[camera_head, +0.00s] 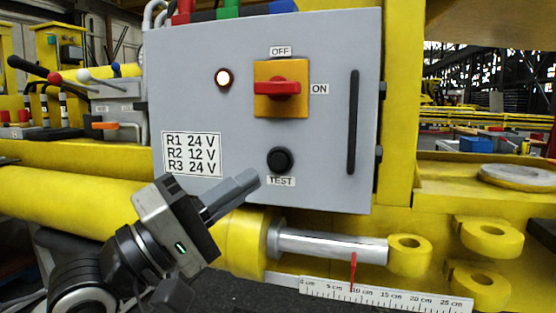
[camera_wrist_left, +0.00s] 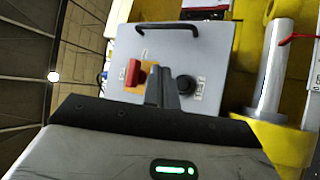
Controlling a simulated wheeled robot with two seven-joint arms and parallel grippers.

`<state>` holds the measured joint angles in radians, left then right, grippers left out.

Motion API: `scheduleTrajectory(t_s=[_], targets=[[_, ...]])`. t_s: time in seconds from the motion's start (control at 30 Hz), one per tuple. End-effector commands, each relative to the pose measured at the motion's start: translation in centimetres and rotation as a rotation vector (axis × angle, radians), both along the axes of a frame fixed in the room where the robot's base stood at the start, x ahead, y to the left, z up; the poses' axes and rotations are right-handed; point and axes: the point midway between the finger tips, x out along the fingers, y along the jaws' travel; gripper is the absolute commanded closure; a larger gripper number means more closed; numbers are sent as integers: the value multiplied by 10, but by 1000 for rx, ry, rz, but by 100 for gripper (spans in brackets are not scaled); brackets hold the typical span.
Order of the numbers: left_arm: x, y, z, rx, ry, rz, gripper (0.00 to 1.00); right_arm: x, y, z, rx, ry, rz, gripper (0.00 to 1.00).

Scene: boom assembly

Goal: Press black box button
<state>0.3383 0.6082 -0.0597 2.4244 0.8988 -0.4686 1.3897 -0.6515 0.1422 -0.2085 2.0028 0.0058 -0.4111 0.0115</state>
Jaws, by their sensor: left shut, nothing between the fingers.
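The grey control box (camera_head: 330,130) faces me in the head view. A round black button (camera_head: 280,160) sits on its lower front, above a label reading TEST. The black button also shows in the left wrist view (camera_wrist_left: 186,84), just right of the fingers. My left gripper (camera_head: 250,180) is shut and empty, its fingertips a little left of and below the button; I cannot tell the gap in depth. The red switch handle (camera_head: 278,88) on its orange plate lies horizontal, pointing at ON. It also shows in the left wrist view (camera_wrist_left: 132,73). My right gripper is not in view.
A lit lamp (camera_head: 223,78) and a black vertical handle (camera_head: 353,122) are on the box front. Below are a yellow cylinder with a silver rod (camera_head: 330,246) and a ruler (camera_head: 390,296) with a red pointer (camera_head: 352,271). Levers (camera_head: 70,80) stand at the left.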

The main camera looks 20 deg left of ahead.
Motion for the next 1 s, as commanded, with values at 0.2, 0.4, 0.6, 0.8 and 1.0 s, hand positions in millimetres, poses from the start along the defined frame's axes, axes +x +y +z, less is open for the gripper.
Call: scheduleTrajectory(t_s=[0.2, 0.4, 0.6, 0.8, 1.0], targets=[[5, 0, 0, 0, -2, 1, 100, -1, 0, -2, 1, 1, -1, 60], [28, -1, -1, 1, -2, 3, 100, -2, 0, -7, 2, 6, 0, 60], [57, -2, -2, 2, -2, 3, 100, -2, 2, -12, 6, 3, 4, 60], [79, -3, 0, 2, 0, 1, 100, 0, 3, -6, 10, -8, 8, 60], [88, -3, 0, 1, 0, 2, 100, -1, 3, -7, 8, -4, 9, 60]])
